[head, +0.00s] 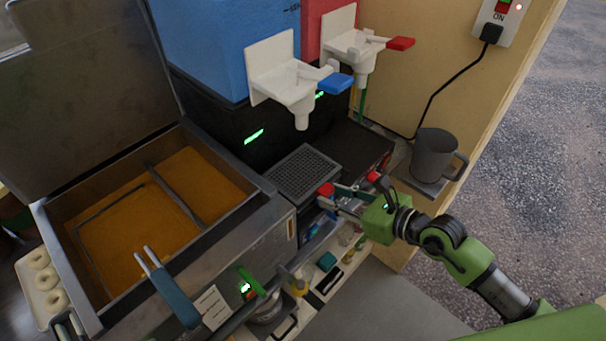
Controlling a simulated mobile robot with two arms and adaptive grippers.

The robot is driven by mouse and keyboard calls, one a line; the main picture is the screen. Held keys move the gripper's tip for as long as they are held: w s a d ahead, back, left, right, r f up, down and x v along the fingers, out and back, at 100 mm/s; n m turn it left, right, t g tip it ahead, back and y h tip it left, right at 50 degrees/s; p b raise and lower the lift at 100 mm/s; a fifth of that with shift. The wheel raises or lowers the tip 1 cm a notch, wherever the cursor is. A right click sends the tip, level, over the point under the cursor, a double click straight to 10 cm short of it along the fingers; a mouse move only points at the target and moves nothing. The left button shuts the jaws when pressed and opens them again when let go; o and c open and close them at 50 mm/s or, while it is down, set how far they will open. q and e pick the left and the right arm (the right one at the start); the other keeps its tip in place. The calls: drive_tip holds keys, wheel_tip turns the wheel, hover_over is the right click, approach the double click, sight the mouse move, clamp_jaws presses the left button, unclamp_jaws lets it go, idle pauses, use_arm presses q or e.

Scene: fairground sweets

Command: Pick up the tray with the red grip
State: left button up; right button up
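A grey tray with a grated top (303,174) sits low at the front of the dark drinks machine, below the tap with the blue lever. A small red grip (326,189) shows at its front right corner. A second red piece (373,176) shows further right, by the dark bay under the red-levered tap; I cannot tell what it belongs to. My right gripper (328,196) reaches in from the right, its fingertips at the first red grip. The fingers show a narrow gap, but I cannot tell whether they press on the grip. My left gripper is out of view.
A fryer (262,252) with orange oil and a blue basket handle (174,293) stands left. White taps (287,80) hang above the tray. A grey mug (434,155) stands right, behind my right gripper. Shelves with small items lie below.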

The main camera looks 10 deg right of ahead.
drive_tip(key=c, duration=0.4)
drive_tip(key=shift+c, duration=0.2)
